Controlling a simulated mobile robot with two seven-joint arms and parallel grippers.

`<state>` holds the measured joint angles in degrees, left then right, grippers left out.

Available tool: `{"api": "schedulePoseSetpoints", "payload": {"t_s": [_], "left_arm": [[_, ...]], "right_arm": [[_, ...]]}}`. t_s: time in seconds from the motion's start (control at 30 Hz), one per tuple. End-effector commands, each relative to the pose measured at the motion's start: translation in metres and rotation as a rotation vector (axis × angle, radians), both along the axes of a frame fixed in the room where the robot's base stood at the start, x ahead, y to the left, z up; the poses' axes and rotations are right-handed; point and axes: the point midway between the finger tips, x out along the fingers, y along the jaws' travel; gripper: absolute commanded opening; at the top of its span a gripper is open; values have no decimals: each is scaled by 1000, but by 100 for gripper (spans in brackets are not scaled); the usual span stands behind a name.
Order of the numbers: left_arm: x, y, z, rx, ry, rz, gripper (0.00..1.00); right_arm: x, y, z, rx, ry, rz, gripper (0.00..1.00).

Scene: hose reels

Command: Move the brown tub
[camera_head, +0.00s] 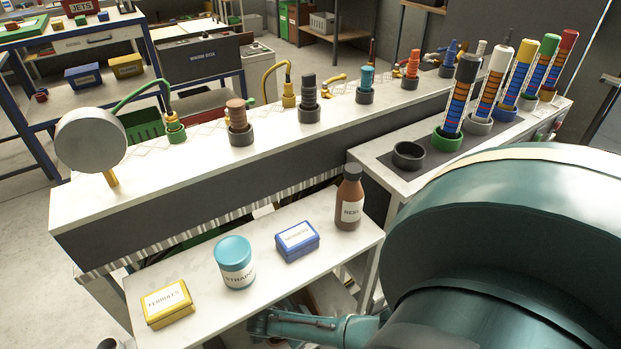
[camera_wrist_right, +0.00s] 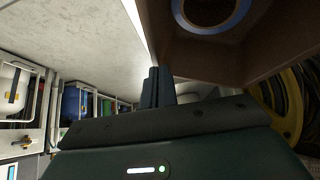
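I see nothing in the head view that I can clearly call a brown tub. The brown item on the small front bench (camera_head: 205,263) is a brown bottle (camera_head: 350,203) with a dark cap and a white label, standing upright at the bench's right end. In the right wrist view a large brown body (camera_wrist_right: 235,60) with a blue-rimmed round part fills the upper right; I cannot tell what it is. My right gripper (camera_wrist_right: 158,85) has its fingers together beside that body, with nothing visible between them. My left gripper is not in view.
A yellow box (camera_head: 167,304), a turquoise tub (camera_head: 235,262) and a blue box (camera_head: 297,241) share the bench with the bottle. Behind stands a long counter (camera_head: 190,170) with hose fittings. An empty dark ring holder (camera_head: 408,155) is at right. My teal arm covers the lower right.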

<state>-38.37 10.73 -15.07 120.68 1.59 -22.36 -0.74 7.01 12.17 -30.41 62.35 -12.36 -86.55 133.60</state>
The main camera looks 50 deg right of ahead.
Motion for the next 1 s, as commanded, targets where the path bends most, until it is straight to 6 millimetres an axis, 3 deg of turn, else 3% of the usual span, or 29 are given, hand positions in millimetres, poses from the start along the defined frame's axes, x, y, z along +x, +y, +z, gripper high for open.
{"api": "schedulePoseSetpoints", "payload": {"t_s": [0.03, 0.1, 0.3, 0.7, 1.0], "left_arm": [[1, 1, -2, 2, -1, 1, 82], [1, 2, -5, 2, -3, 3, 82], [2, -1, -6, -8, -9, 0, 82], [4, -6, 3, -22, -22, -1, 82], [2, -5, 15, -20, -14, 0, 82]], "right_arm": [[4, 19, -2, 11, 0, 0, 0], [9, 38, -2, 11, -1, 2, 0], [17, 67, -1, 5, -1, 1, 0], [17, 70, 1, 1, 0, 1, 0], [17, 70, 16, 0, 0, 1, 0]]}}
